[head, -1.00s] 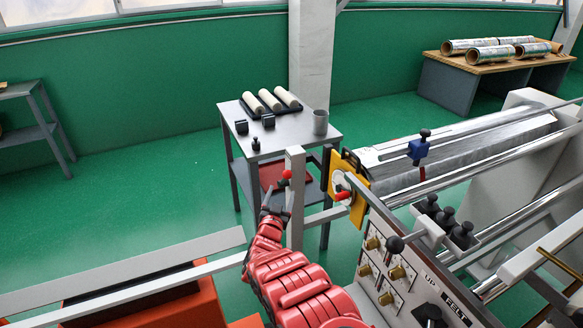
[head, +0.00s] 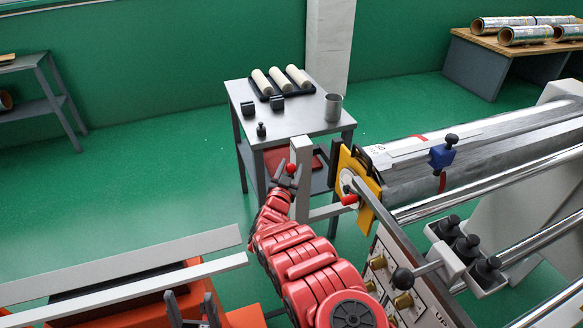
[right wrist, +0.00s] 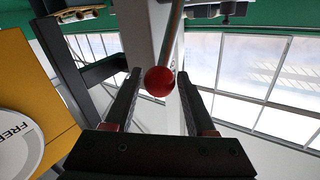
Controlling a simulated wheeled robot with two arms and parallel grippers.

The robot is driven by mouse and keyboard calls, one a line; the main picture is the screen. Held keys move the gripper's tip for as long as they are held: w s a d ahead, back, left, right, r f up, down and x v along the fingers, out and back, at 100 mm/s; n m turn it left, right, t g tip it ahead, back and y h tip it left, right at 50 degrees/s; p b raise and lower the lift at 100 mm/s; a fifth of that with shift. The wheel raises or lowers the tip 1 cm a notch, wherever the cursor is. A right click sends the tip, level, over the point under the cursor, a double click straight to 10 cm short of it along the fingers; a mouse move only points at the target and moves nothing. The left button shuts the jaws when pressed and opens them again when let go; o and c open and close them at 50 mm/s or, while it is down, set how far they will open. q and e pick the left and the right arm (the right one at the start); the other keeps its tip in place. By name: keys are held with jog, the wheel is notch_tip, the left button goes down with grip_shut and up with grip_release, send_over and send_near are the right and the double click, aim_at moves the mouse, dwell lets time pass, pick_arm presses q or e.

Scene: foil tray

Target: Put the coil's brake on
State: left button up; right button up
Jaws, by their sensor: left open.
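A red ball knob (head: 291,168) sits near the top of a pale grey post (head: 300,190) beside the roll stand. In the right wrist view the ball (right wrist: 159,81) is on the end of a metal rod. My right gripper (head: 286,176) is open, with its fingers (right wrist: 160,105) on either side of the ball and a gap visible at each side. The disc, lettered "FREE" (right wrist: 20,140), shows in the right wrist view. My left gripper (head: 191,306) is open and empty at the bottom.
The silver coil (head: 480,150) and rails are at the right. A control panel (head: 405,300) stands front right. Green floor is clear at left.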

jog(key=shift+w+f, duration=0.1)
grip_shut()
dwell(1.0)
